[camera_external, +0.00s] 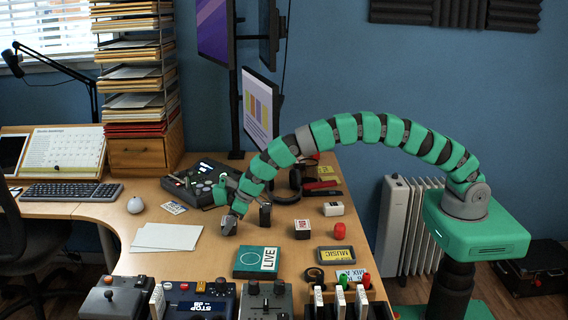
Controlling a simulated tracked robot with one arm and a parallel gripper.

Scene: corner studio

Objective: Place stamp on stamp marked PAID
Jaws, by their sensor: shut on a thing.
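My gripper (231,218) points down over the desk, right of the white sheets and behind the teal LIVE box. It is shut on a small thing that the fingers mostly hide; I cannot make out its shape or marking. A small white block with a dark red marked face (302,229) stands on the desk to the right of the gripper. Another small white block (333,209) with dark marking stands farther back right. Their lettering is too small to read, so I cannot tell which is marked PAID. A red rounded piece (339,231) stands nearby.
The teal LIVE box (258,262) lies in front of my gripper, and white sheets (166,237) lie left. A dark control console (200,180) is behind. A MUSIC case (337,255), tape roll (314,275) and slotted racks (350,300) crowd the front right.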

